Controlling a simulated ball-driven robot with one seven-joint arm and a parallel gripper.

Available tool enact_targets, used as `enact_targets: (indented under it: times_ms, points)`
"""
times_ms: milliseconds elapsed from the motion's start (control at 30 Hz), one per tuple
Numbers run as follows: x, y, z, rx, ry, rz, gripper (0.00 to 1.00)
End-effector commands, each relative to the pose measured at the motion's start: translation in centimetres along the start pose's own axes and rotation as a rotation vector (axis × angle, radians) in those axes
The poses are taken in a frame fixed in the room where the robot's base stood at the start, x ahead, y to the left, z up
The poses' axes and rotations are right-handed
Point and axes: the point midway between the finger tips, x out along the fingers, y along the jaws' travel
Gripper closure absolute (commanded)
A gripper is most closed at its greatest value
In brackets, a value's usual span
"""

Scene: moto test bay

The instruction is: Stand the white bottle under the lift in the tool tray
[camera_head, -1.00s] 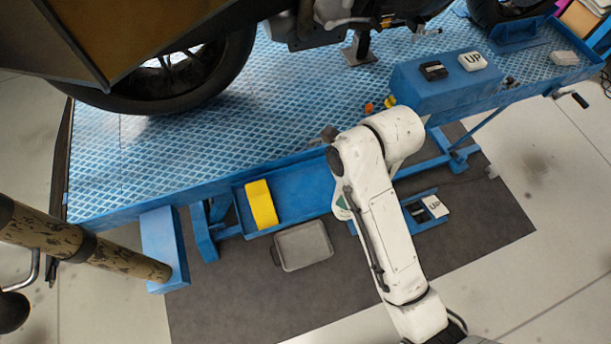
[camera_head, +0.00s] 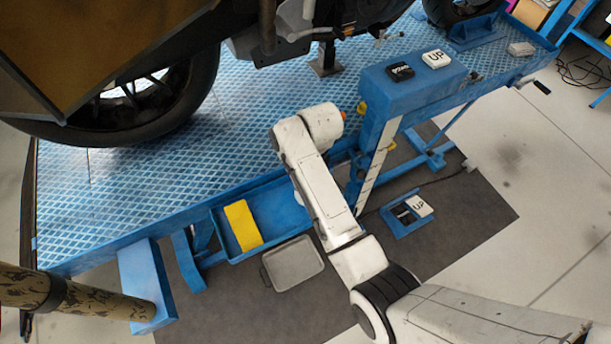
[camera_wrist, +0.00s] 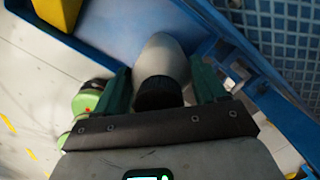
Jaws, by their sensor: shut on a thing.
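The white bottle (camera_wrist: 162,52) shows in the wrist view between the two green fingers of my gripper (camera_wrist: 162,88), with its black cap (camera_wrist: 158,93) towards the camera. My gripper is shut on it. Blue tray surface (camera_wrist: 115,28) lies behind the bottle; I cannot tell whether the bottle touches it. In the head view the blue tool tray (camera_head: 282,206) hangs along the lift's near side, with a yellow object (camera_head: 242,225) at its left end. My arm hides the gripper, the bottle and the tray's right end there.
The blue lift deck (camera_head: 150,185) carries a motorcycle. A blue post (camera_head: 372,150) stands right of my arm. A pedal unit (camera_head: 408,212) with a cable lies on the mat. The mat's front is clear.

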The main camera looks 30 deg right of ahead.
Motion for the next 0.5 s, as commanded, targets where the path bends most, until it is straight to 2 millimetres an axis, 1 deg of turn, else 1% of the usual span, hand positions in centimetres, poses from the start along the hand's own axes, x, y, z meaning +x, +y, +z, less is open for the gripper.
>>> enact_targets:
  times_ms: [100, 200, 500]
  points:
    - [1.4, 0.1, -0.4, 0.001, 0.003, 0.003, 0.94]
    - [2.0, 0.1, -0.4, 0.001, 0.001, 0.001, 0.94]
    - [2.3, 0.1, -0.5, 0.001, 0.001, 0.001, 0.94]
